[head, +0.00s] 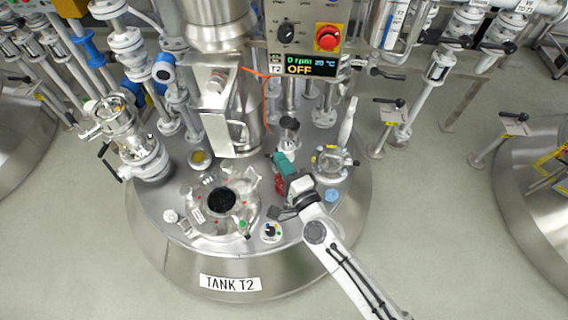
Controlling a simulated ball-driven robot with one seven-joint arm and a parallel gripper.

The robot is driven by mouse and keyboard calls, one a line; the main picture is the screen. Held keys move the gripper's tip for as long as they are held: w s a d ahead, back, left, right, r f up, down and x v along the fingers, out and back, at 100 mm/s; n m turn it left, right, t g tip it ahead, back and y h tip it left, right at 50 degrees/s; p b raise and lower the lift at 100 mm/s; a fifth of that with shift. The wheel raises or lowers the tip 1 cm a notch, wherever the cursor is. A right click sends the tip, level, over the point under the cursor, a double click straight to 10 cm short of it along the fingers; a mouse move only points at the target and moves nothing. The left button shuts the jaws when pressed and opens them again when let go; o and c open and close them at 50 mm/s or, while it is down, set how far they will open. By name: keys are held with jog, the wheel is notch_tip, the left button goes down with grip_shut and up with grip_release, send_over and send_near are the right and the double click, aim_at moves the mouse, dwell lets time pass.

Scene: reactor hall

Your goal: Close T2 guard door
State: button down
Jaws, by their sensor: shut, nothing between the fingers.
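Tank T2 (160,235) stands in the middle of the head view, with a "TANK T2" label on its front. A steel guard (213,82) surrounds the vertical drive column above the tank lid. A pale metal panel with a bent handle-like bar (238,135) hangs at its lower front; it looks like the guard door, but its exact angle is hard to tell. My gripper (279,168), with teal and red parts at its end, is shut and empty. It is low over the lid, right of and below the panel, apparently apart from it.
A sight glass (332,160) stands at right. The control box (308,38) has a red emergency button and reads OFF. An orange cable (266,100) hangs beside the guard.

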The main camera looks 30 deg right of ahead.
jog(key=w+a, duration=0.2)
jog(key=w, duration=0.6)
jog(key=shift+w+a+r+p, duration=0.2)
jog(key=shift+a+r+p, duration=0.1)
jog(key=shift+a+p, duration=0.15)
